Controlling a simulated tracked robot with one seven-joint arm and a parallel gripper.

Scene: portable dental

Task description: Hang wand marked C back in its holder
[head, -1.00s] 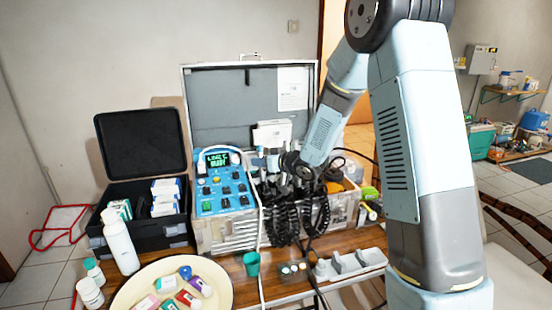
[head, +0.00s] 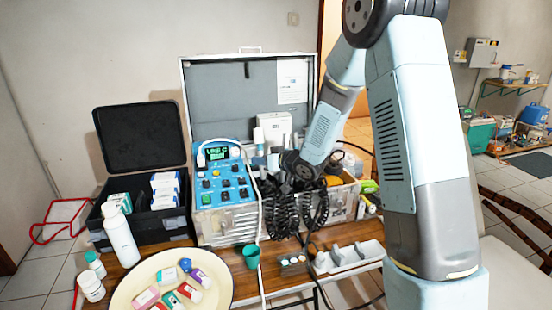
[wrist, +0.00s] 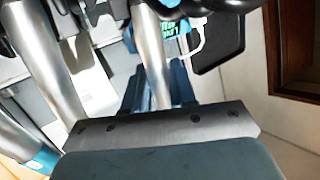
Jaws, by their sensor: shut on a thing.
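My gripper (wrist: 155,92) is shut on a silver wand (wrist: 150,50), which runs up between its blue fingers in the wrist view. No letter is readable on this wand. Two more silver wands stand to its left in the wrist view; the lower one (wrist: 18,140) has a blue band. In the head view my gripper (head: 296,168) is dark and small among black coiled cords (head: 285,212), in front of the open grey case (head: 228,98). The wand and its holder cannot be made out there.
A blue control unit (head: 222,184) with a lit display stands left of my gripper. A green cup (head: 251,256), a white tray (head: 350,258) and a cream plate (head: 128,298) are in front. A black open box (head: 140,130) is at left.

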